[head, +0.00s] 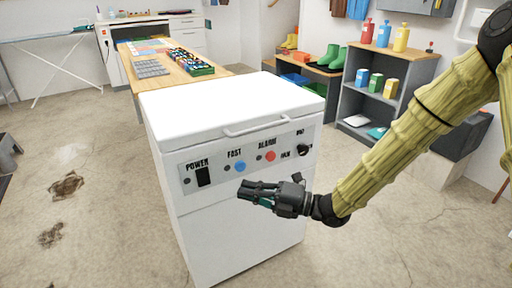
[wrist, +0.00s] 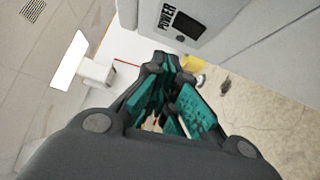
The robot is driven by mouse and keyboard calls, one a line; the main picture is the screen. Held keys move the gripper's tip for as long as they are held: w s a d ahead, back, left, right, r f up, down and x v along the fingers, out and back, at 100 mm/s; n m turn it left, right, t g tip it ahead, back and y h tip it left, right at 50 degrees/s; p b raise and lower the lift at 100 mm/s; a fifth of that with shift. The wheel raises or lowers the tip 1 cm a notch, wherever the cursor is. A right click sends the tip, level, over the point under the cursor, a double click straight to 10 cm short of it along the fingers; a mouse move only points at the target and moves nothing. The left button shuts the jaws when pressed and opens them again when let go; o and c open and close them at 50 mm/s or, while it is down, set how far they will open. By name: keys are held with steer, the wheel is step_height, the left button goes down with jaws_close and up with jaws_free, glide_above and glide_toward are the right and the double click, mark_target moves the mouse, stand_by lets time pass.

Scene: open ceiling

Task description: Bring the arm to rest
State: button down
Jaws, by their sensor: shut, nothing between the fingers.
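My gripper (head: 256,191) is shut and empty in the head view. It hangs in front of the control panel of a white chest freezer (head: 225,103), below the blue and red buttons. My arm reaches in from the right side of the picture. In the wrist view my gripper (wrist: 168,75) shows dark fingers with teal pads, and nothing is held between them. The freezer's panel with the POWER switch (wrist: 181,27) lies beyond the fingers at the top of the wrist view. Whether the gripper touches the freezer I cannot tell.
A wooden table (head: 207,77) with a rack of small coloured items stands behind the freezer. A low bench (head: 283,61) holds green boots (head: 331,57). The floor at left is mostly open, with dark stains.

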steer(key=s+d+f+m+t+h, duration=0.1)
steer(key=s+d+f+m+h, duration=0.2)
steer(key=f+m, duration=0.55)
steer(key=s+d+f+m+h, duration=0.2)
steer(key=d+f+m+h, duration=0.25)
steer(key=f, duration=0.65)
steer(key=s+d+f+m+t+h, duration=0.1)
steer(key=s+d+f+m+h, duration=0.2)
steer(key=f+m, duration=0.5)
steer(key=s+d+f+m+g+h, duration=0.35)
steer(key=s+d+f+m, duration=0.4)
steer(key=s, duration=0.45)
steer(key=s+d+f+m+g+h, duration=0.35)
steer(key=s+d+f+m, duration=0.4)
steer(key=s, duration=0.55)
step_height(320, 180, up, 31)
steer(key=d+n+p, duration=0.1)
steer(key=p, duration=2.9)
steer(key=shift+d+f+t+h+p, duration=0.2)
steer(key=shift+d+t+h+p, duration=0.1)
steer(key=shift+t+h+p, duration=0.15)
